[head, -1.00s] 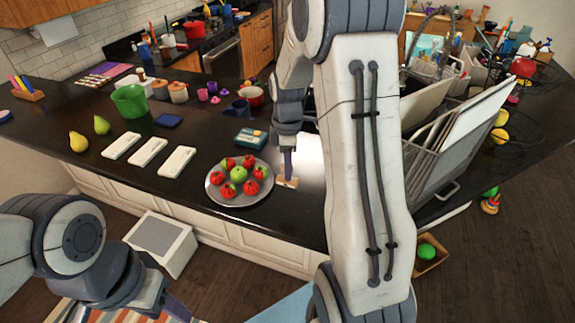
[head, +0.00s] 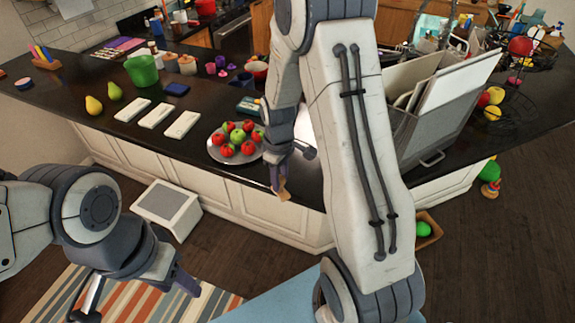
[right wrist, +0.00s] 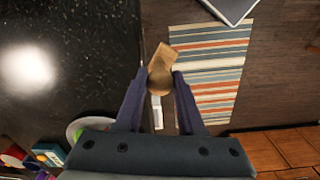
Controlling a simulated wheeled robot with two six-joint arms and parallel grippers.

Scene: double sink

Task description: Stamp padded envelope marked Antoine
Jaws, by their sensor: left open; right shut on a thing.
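My right gripper (head: 279,182) is shut on a small tan wooden piece with a rounded end, probably a stamp (right wrist: 161,70), in front of the plate at the counter's front edge. In the right wrist view the stamp sits between the two fingertips (right wrist: 160,80). Its stamping face cannot be made out. My left gripper (head: 188,283) is open and empty, low at the left over the rug. Three white flat rectangles (head: 158,115) lie in a row on the counter. They may be padded envelopes, but I can read no name on them. A dark blue flat pad (head: 176,89) lies behind them.
A plate (head: 213,154) of red and green fruit stands beside my right gripper, with a teal box (head: 247,107) behind it. A light blue surface (head: 270,300) is low in front.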

